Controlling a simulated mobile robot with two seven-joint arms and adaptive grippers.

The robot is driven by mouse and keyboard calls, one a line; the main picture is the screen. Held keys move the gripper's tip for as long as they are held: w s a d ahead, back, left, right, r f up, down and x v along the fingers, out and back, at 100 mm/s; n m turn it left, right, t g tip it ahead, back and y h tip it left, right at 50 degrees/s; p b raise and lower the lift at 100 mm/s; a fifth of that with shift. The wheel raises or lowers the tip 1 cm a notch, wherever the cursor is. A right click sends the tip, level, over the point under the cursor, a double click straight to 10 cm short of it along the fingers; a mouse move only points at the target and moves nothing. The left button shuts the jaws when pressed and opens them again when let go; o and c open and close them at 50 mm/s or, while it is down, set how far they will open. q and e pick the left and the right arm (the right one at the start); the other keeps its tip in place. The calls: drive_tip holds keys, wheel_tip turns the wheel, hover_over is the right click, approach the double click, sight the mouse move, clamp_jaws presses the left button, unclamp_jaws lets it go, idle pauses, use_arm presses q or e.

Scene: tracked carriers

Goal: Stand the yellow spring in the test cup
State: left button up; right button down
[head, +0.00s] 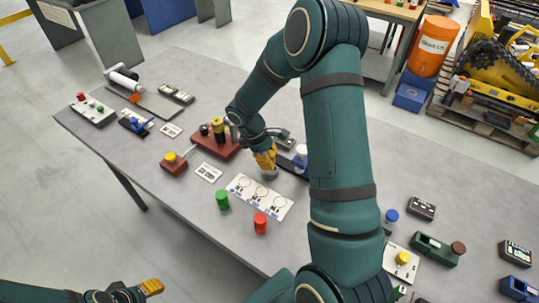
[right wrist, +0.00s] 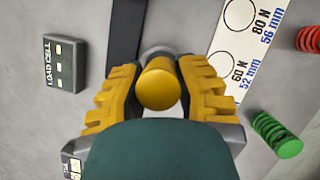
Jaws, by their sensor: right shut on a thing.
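My right gripper (head: 265,160) is shut on the yellow spring (right wrist: 157,86), whose round yellow end shows between the fingers in the right wrist view. A small grey round thing (head: 270,174), which looks like the test cup, shows just under the fingertips in the head view. Part of its grey edge (right wrist: 156,51) shows beyond the spring in the wrist view. I cannot tell whether the spring is inside it or above it; the fingers hide the lower end. My left gripper (head: 150,287) is at the lower left, off the table, its opening unclear.
A white card (head: 243,183) with printed circles lies in front of the gripper. A green spring (head: 222,200) and a red spring (head: 260,223) stand near it. A red block with posts (head: 230,147) is to the left. A load cell box (right wrist: 65,62) lies close by.

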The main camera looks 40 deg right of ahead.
sight(272, 154)
use_arm(q)
drive_tip(key=shift+f+b, duration=0.3)
drive_tip(key=shift+f, duration=1.2)
use_arm(e)
drive_tip(key=shift+f, duration=1.55)
drive_tip(key=shift+c, duration=0.8)
unclamp_jaws()
use_arm(q)
drive_tip(key=shift+r, duration=0.15)
use_arm(e)
drive_tip(key=shift+r, duration=0.15)
drive_tip(key=shift+r+p, duration=1.55)
drive_tip(key=shift+r, duration=0.1)
drive_tip(key=shift+s+a+r+p, duration=0.1)
drive_tip(key=shift+a+r+p, duration=0.1)
drive_tip(key=shift+r+p, duration=0.7)
use_arm(q)
drive_tip(key=shift+r+p, duration=0.5)
drive_tip(key=shift+r, duration=2.3)
use_arm(e)
drive_tip(key=shift+d+r, duration=0.2)
drive_tip(key=shift+r, duration=0.75)
